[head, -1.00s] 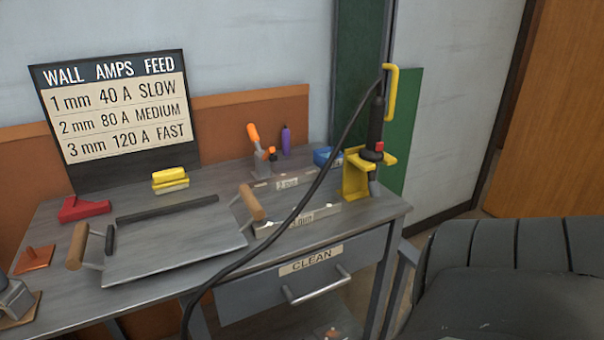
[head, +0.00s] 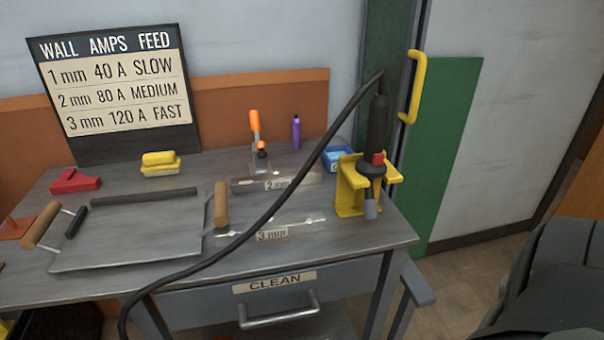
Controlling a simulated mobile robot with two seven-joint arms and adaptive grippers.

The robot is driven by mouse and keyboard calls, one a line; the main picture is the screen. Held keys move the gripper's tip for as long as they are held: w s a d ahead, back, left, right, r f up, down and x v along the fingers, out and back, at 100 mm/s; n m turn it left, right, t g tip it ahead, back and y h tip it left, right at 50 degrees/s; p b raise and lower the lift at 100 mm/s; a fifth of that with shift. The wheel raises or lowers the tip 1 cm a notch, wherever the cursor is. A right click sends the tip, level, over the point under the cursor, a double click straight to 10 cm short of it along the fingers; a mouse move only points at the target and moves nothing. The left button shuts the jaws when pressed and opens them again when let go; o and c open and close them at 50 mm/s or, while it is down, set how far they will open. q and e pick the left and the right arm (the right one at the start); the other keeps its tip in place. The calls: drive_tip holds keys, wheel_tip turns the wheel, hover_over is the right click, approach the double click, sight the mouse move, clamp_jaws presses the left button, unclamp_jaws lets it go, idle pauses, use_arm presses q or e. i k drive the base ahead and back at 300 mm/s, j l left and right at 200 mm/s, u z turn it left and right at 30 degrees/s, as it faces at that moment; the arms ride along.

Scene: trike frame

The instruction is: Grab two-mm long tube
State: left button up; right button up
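A long grey metal tube (head: 244,186) with a "2 mm" tag (head: 278,185) lies toward the back of the workbench, behind the black cable. Neither of my grippers is in view.
An orange-handled clamp (head: 255,122) and purple bottle (head: 296,132) stand behind.

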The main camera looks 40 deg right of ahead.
sight(277, 180)
drive_tip(key=k+l, duration=0.1)
drive_tip(key=l, duration=0.45)
drive_tip(key=k+l, duration=0.1)
drive_tip(key=l, duration=0.5)
drive_tip(key=k+l, duration=0.1)
drive_tip(key=l, duration=1.05)
drive_tip(key=k, duration=0.05)
